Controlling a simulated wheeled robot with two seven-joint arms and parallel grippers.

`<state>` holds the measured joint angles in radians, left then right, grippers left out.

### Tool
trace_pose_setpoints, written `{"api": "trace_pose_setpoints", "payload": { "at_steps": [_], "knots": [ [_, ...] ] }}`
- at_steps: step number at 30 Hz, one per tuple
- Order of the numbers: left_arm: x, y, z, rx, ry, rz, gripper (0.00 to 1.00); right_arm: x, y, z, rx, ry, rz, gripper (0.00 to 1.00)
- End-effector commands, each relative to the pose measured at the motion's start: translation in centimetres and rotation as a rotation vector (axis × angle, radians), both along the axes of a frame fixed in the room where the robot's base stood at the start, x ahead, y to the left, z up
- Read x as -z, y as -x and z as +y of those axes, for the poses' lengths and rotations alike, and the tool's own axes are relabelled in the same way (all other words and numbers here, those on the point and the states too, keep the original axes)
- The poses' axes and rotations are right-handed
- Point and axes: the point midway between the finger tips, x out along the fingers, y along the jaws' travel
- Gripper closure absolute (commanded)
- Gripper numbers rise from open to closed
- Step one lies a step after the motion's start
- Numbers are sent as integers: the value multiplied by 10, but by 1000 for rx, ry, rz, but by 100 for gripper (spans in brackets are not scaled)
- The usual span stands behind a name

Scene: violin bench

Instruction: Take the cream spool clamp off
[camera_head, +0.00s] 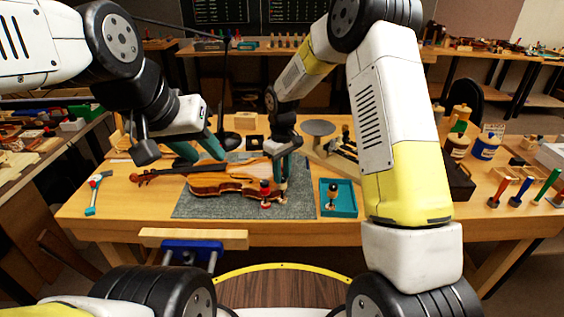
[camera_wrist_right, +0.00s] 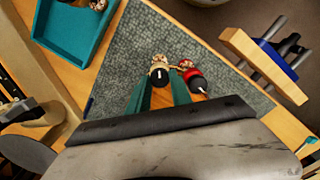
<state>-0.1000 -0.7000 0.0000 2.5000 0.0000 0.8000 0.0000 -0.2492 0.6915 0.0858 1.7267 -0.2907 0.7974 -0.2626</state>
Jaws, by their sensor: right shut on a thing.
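The violin (camera_head: 228,178) lies on a grey mat (camera_head: 200,208) on the bench. The cream spool clamp (camera_wrist_right: 159,73) is between the teal fingers of my right gripper (camera_wrist_right: 160,86), which is shut on it. It stands at the violin's right end in the head view (camera_head: 284,197), partly hidden by my right gripper (camera_head: 284,175). A red spool clamp (camera_head: 265,192) is close beside it, also seen in the right wrist view (camera_wrist_right: 193,80). My left gripper (camera_head: 203,154) is open and empty above the violin's neck side.
A teal tray (camera_head: 350,208) right of the mat holds a dark-topped spool clamp (camera_head: 332,194). A round grey disc (camera_head: 318,128) stands behind. A blue vise (camera_head: 190,248) is at the bench's front edge. Bottles and coloured-handled tools stand at right.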

Motion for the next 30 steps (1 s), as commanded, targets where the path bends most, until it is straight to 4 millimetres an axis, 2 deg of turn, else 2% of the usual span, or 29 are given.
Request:
{"api": "trace_pose_setpoints", "payload": {
  "at_steps": [1, 2, 5, 16, 27, 30],
  "knots": [
    [0, 0, 0, 0, 0, 0, 64, -1, -1, 0, 0, -1, -2, 100],
    [0, 0, 0, 0, 0, 0, 64, -1, -1, 0, 1, -1, -2, 70],
    [0, 0, 0, 0, 0, 0, 64, -1, -1, 0, 1, -1, -2, 51],
    [0, 0, 0, 0, 0, 0, 64, -5, -1, 0, 1, -1, -2, 51],
    [0, 0, 0, 0, 0, 0, 64, -63, -1, 0, 2, -1, -4, 51],
    [0, 0, 0, 0, 0, 0, 64, -73, -1, 0, 1, -1, -4, 51]
  ]
}}
